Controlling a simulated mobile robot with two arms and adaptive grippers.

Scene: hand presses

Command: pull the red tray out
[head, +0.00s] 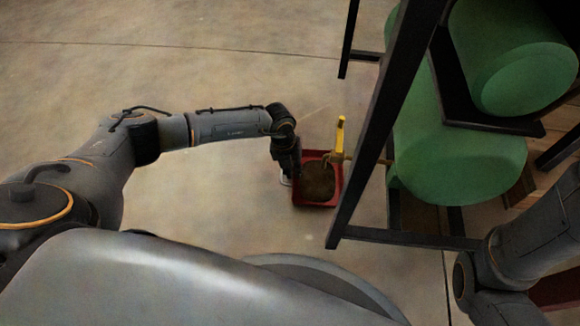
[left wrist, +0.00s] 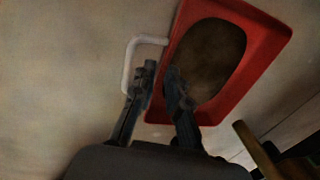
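The red tray (head: 316,204) sits on the floor below a yellow tap, with a dark brown round patch inside it. Its red rim also shows in the left wrist view (left wrist: 270,55). A pale U-shaped handle (left wrist: 130,62) sticks out from the tray's side. My left gripper (left wrist: 160,72) is over the handle side of the tray, with its two fingers apart. The fingers overlap part of the handle and the tray edge in the picture; I cannot tell whether they touch. My right gripper is out of view; only part of my right arm shows at lower right.
A yellow tap (head: 340,133) rises beside the tray, close to my left gripper. A black metal rack (head: 375,125) holding green barrels (head: 455,150) stands right of the tray. The concrete floor (head: 220,65) to the left and behind is clear.

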